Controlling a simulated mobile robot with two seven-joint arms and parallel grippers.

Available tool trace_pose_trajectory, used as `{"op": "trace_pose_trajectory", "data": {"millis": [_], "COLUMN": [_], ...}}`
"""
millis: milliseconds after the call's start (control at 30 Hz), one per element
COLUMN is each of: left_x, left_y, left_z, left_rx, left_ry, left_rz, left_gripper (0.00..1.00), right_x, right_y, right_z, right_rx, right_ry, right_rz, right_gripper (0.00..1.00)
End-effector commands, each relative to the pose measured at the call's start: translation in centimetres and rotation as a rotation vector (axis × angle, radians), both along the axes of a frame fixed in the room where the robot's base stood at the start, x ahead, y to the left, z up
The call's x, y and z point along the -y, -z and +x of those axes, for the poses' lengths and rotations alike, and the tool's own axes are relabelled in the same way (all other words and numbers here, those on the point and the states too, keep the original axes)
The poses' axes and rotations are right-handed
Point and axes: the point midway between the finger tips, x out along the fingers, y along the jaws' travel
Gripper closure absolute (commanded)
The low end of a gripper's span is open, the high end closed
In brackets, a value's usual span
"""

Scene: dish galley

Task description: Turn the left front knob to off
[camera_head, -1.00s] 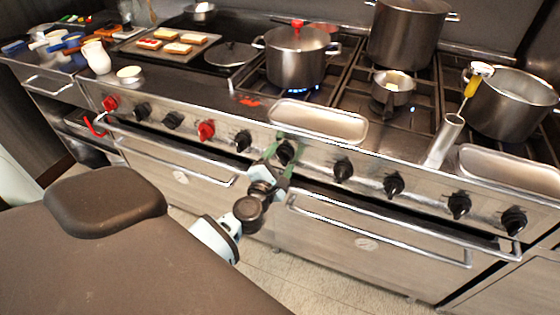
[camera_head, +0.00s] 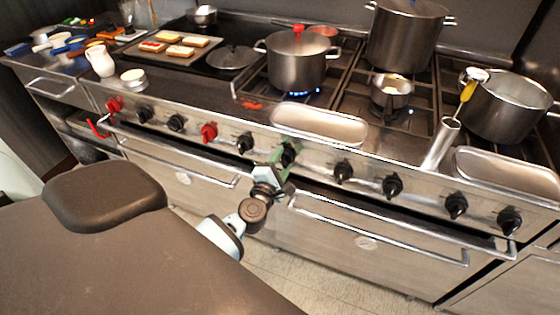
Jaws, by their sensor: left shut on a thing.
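My left gripper (camera_head: 286,157), with green fingers, is at the stove's front panel and shut on a black knob (camera_head: 289,155). The fingers cover part of this knob, so its pointer cannot be read. The knob sits below and in front of the burner under a steel pot (camera_head: 297,60) with a red-knobbed lid. A blue flame (camera_head: 304,93) shows under that pot. My right gripper is not in view.
Other black knobs (camera_head: 343,172) and red knobs (camera_head: 209,132) line the panel. Oven door handles (camera_head: 380,232) run below it. A long steel tray (camera_head: 320,124) lies on the ledge above the gripper. A small saucepan (camera_head: 391,92) and large pots stand to the right.

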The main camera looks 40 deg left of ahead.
Motion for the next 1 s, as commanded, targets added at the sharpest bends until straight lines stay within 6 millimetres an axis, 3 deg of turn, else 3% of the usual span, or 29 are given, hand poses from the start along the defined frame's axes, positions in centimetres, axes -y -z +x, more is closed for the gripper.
{"op": "trace_pose_trajectory", "data": {"millis": [500,1000], "left_x": [0.0,-0.1], "left_y": [-0.2,0.0], "left_z": [0.0,0.0], "left_rx": [-0.079,-0.099], "left_ry": [0.000,0.000], "left_rz": [0.333,0.410], "left_gripper": [0.76,0.76], "right_x": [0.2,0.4], "right_y": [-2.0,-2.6], "right_z": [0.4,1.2], "right_rx": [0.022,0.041], "right_ry": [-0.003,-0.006], "right_rz": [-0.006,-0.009], "right_gripper": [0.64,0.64]}}
